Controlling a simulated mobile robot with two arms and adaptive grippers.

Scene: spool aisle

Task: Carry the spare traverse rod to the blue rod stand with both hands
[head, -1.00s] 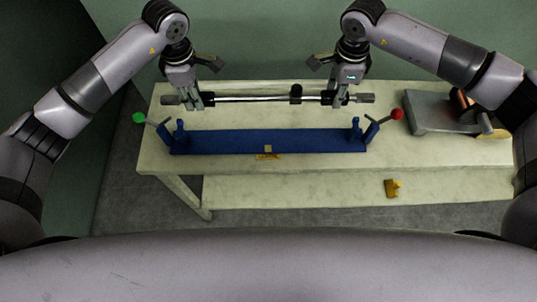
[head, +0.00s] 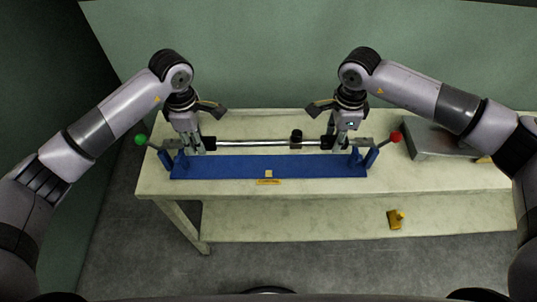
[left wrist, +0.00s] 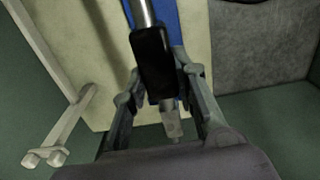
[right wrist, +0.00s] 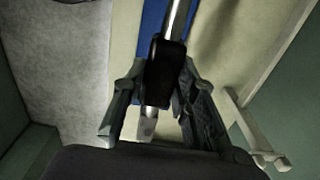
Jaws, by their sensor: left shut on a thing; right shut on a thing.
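The traverse rod (head: 240,143) is a shiny bar with dark sleeves near its ends and a black collar. It is held level across the blue rod stand (head: 270,167), close to its uprights; I cannot tell if it touches them. My left gripper (head: 197,148) is shut on the left part of the rod; a black sleeve (left wrist: 153,60) lies between its fingers in the left wrist view. My right gripper (head: 341,147) is shut on the right part, and a black sleeve (right wrist: 165,75) shows between its fingers in the right wrist view. The stand's uprights are partly hidden by the grippers.
The stand has a lever with a green knob (head: 141,140) at left and one with a red knob (head: 396,137) at right. A grey metal device (head: 432,142) stands on the pale bench at right. A yellow piece (head: 396,218) lies on the lower shelf.

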